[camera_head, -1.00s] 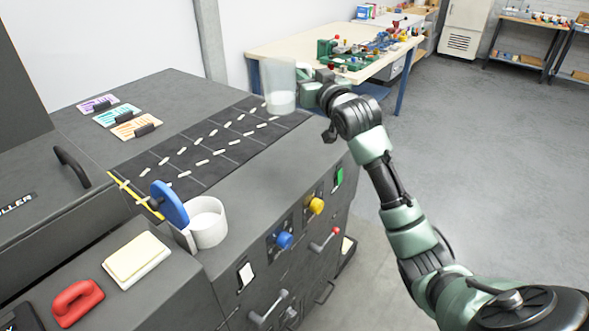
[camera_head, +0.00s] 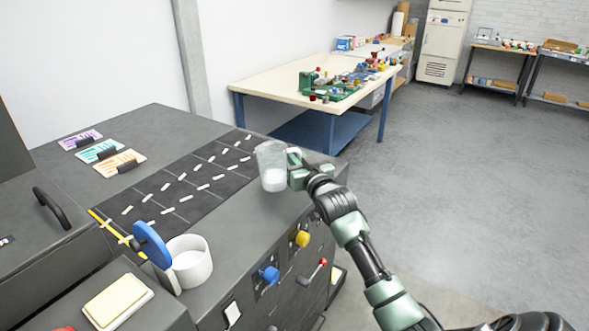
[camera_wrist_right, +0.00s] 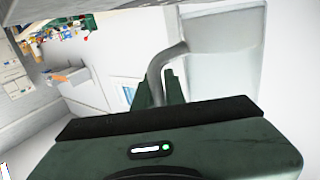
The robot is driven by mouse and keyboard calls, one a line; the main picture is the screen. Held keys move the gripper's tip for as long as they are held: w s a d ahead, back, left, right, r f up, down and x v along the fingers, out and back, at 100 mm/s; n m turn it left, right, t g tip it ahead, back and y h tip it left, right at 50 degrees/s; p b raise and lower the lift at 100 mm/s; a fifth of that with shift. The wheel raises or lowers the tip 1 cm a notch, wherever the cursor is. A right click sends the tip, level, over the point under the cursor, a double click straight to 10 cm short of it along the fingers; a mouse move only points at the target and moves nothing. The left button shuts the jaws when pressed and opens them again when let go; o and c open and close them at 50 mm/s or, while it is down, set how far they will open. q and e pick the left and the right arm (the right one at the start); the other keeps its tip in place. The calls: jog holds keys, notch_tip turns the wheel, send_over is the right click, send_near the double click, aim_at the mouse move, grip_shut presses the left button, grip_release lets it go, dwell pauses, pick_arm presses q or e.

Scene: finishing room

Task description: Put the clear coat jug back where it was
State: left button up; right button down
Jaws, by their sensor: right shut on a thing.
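The clear coat jug (camera_head: 272,168) is a see-through jug with whitish liquid in its lower part. My right gripper (camera_head: 294,170) is shut on it from the right side and holds it over the dark machine top (camera_head: 240,215). From the head view I cannot tell if its base touches the top. In the right wrist view the jug (camera_wrist_right: 225,60) is at the upper right, with its curved grey handle (camera_wrist_right: 165,70) between the gripper fingers (camera_wrist_right: 160,88). My left gripper is not in view.
A dark gridded mat (camera_head: 185,185) with pale strips lies left of the jug. A white round container (camera_head: 190,262) and a blue disc (camera_head: 151,245) stand at the near edge. Colour cards (camera_head: 100,150) lie at the far left. A bench (camera_head: 290,80) stands behind.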

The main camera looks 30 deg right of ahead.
notch_tip(320, 180, down, 4)
jog(key=shift+f, duration=0.1)
jog(key=shift+f, duration=0.1)
jog(key=shift+f, duration=0.15)
jog(key=c, duration=1.5)
grip_release()
jog(key=shift+r, duration=0.2)
jog(key=s, duration=0.4)
jog(key=s+a+b, duration=0.1)
jog(key=s, duration=0.3)
jog(key=s+a, duration=0.1)
jog(key=s, duration=0.3)
jog(key=shift+a, duration=0.2)
